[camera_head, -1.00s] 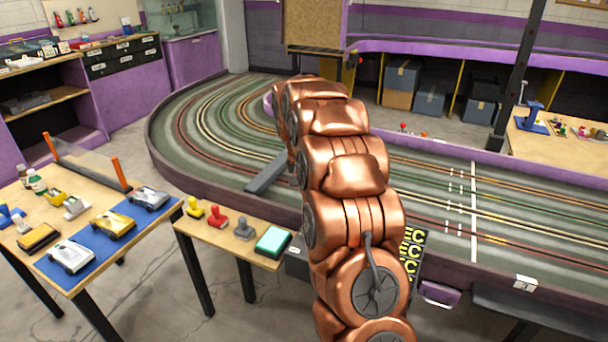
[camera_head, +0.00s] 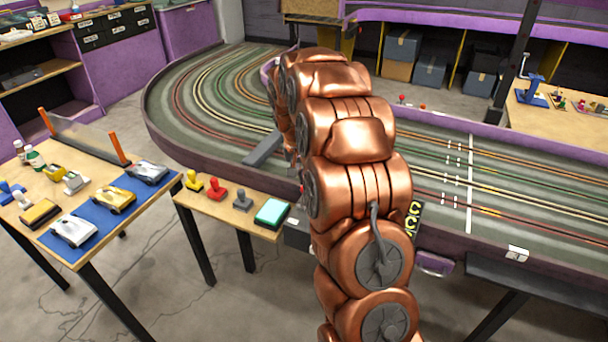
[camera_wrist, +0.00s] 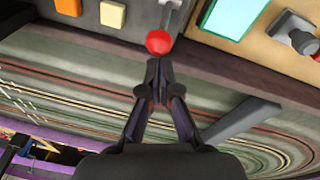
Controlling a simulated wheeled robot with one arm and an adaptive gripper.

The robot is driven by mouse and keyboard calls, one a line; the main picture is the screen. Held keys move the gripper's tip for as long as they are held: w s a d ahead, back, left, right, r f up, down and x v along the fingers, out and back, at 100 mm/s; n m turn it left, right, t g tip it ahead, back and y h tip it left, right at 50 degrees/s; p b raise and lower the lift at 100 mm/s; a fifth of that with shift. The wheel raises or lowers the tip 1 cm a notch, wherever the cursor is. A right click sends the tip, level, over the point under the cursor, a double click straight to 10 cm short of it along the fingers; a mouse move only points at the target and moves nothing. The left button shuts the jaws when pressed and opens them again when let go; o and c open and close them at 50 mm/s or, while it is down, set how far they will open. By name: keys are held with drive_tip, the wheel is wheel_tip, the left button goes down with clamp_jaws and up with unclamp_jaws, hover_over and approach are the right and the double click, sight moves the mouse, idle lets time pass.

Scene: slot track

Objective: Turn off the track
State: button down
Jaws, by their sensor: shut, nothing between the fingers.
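The slot track (camera_head: 215,110) has a curved end at the left and straight lanes at the right in the head view. In the wrist view a red ball knob (camera_wrist: 159,41) sits on a grey lever (camera_wrist: 171,16). Beside the lever are an orange button (camera_wrist: 112,15) and a yellow one (camera_wrist: 69,6). My gripper (camera_wrist: 158,64) is shut and empty, its tips just below the knob in the picture. I cannot tell whether they touch it.
A small table (camera_head: 222,209) with colored pieces and a teal box (camera_head: 271,213) stands left of my arm. A larger table (camera_head: 150,213) with toy cars is farther left. The track's side wall (camera_head: 485,249) runs along the front. Open floor shows at lower left.

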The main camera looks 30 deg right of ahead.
drive_tip(key=shift+s+a+b, duration=0.1)
drive_tip(key=shift+b, duration=0.4)
drive_tip(key=shift+a+r+h+b, duration=0.1)
drive_tip(key=shift+a+h+b, duration=0.05)
drive_tip(key=shift+h+b, duration=0.25)
